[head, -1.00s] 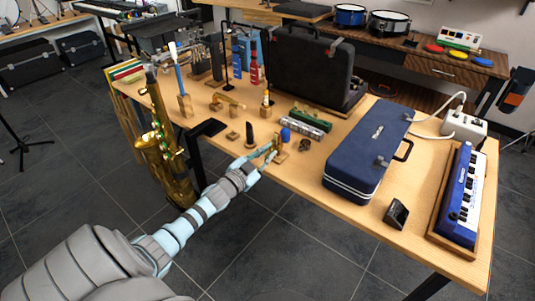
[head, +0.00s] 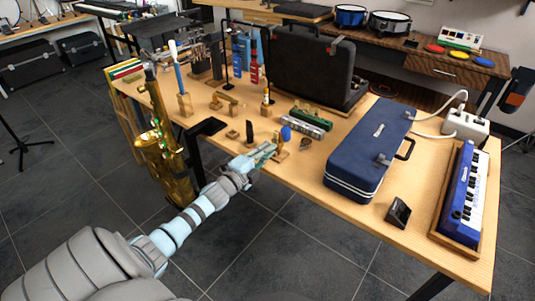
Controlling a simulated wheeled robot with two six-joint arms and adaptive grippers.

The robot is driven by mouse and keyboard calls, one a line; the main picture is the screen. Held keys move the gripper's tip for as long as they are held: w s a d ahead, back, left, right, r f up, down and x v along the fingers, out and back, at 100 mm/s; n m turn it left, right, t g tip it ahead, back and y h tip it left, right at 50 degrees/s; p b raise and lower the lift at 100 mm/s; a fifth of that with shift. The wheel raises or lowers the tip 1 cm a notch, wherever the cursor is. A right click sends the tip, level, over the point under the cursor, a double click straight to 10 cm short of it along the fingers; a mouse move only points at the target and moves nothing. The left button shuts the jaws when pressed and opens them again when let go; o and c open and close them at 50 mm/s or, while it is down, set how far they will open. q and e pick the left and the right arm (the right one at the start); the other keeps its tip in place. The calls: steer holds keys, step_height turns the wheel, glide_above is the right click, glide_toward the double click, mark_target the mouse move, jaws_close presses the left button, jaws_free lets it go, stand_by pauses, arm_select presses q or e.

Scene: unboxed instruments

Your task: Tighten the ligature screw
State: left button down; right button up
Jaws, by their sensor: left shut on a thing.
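My left gripper (head: 265,152) reaches over the table's front edge. Its fingers are shut at a small wooden stand with a brass-coloured part (head: 279,146). The ligature screw is too small to make out and is hidden at the fingertips, where the gripper seems to hold it. A dark upright piece (head: 249,132) stands on the table just left of the gripper. My right gripper is not in view.
A blue round-topped item (head: 286,133) stands just behind the fingertips, and a dark ring-like piece (head: 305,144) lies to their right. A blue case (head: 368,155) takes up the table's right part. A saxophone (head: 160,145) stands at the left.

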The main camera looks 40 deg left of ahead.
arm_select(q)
steer(key=m+b, duration=0.1)
steer(key=m, duration=0.4)
steer(key=shift+b, duration=0.4)
steer(key=c, duration=1.6)
jaws_free()
steer(key=shift+o, duration=0.2)
